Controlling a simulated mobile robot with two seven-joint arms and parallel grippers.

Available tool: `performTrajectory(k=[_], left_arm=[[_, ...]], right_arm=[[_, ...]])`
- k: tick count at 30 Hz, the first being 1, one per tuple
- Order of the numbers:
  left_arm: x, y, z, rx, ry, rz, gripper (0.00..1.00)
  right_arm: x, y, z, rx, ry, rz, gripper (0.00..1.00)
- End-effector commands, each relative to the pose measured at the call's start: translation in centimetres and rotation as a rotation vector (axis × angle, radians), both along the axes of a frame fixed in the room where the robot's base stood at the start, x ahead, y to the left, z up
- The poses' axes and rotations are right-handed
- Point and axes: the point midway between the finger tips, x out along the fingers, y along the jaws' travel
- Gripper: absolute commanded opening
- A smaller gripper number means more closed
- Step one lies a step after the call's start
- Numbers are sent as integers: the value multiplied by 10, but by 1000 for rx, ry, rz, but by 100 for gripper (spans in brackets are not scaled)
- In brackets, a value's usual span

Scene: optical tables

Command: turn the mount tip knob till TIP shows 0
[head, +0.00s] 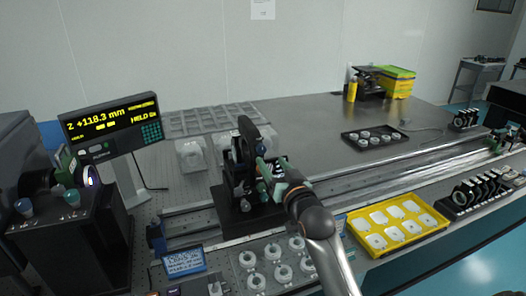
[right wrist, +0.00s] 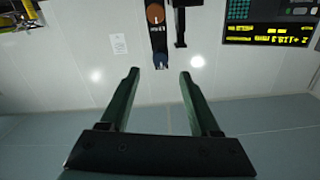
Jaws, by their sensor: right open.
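The black optical mount (head: 243,150) stands upright on a dark base (head: 238,215) near the middle of the table. My right gripper (head: 265,170) is at the mount's right side. In the right wrist view its two dark green fingers (right wrist: 160,73) are apart with nothing between them. Just beyond the tips, roughly centred in that view, is a small blue knob (right wrist: 160,61) below an orange-brown disc (right wrist: 155,14) with a white mark. I cannot tell which is the tip knob. The readout (head: 110,118) shows Z +118.3 mm; I see no TIP value. My left gripper is not visible.
A yellow tray (head: 348,222) with white pieces lies right of my right arm. Several white round parts sit on a plate (head: 240,262) in front, beside a blue-framed sign (head: 184,262). A black box with knobs (head: 75,235) stands left.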

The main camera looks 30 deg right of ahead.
Motion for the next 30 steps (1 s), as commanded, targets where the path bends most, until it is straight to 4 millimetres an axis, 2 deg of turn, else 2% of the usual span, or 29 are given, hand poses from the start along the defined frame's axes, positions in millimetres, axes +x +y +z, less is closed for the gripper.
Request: performTrajectory(k=[6,12,25,30], left_arm=[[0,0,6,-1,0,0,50],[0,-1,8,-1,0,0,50],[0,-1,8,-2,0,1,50],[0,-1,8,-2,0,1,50]], right_arm=[[36,-8,1,-1,1,0,63],[55,-13,0,-2,1,0,63],[62,-15,0,-2,1,1,63],[62,-15,0,-2,1,1,45]])
